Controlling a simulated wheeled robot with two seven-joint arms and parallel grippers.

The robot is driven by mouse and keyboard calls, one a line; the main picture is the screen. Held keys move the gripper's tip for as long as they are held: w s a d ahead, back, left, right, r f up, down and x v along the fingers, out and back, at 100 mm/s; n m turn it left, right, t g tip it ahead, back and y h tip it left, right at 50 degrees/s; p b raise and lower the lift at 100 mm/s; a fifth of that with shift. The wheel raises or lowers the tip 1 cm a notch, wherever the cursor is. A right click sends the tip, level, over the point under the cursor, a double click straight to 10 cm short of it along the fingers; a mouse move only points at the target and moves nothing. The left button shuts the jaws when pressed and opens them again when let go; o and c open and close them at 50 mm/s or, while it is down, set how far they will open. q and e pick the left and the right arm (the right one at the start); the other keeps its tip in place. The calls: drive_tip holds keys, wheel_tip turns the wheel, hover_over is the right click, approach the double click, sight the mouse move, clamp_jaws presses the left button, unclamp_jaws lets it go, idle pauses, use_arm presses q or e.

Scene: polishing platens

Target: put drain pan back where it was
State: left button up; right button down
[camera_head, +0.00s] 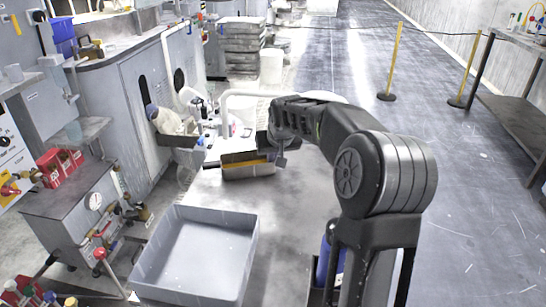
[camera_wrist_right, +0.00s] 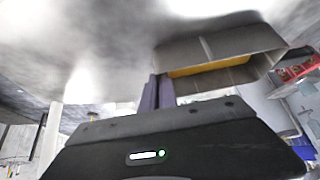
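A grey open box with a yellow inside (camera_head: 248,172) shows at the far part of the pale worktop in the head view; it may be the drain pan. It also shows in the right wrist view (camera_wrist_right: 222,45). A large, empty, shallow grey tray (camera_head: 170,288) lies nearer, at the bottom. My right gripper (camera_head: 281,158) is at the right end of the yellow-lined box. In the right wrist view its fingers (camera_wrist_right: 160,92) look close together at the box's end wall. I cannot tell whether they clasp the wall. My left gripper is out of view.
A white curved pipe (camera_head: 250,93) and small bottles (camera_head: 198,105) stand behind the box. A grey cabinet with red bins (camera_head: 60,167) and a gauge is at the left. The worktop between box and tray is mostly clear. Yellow posts (camera_head: 394,60) stand on the open floor at the right.

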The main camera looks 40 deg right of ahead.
drive_tip(key=shift+f, duration=0.15)
drive_tip(key=c, duration=1.7)
unclamp_jaws()
drive_tip(key=shift+r, duration=0.3)
drive_tip(key=v, duration=1.2)
drive_tip(key=shift+f+p, duration=0.1)
drive_tip(key=shift+p, duration=0.2)
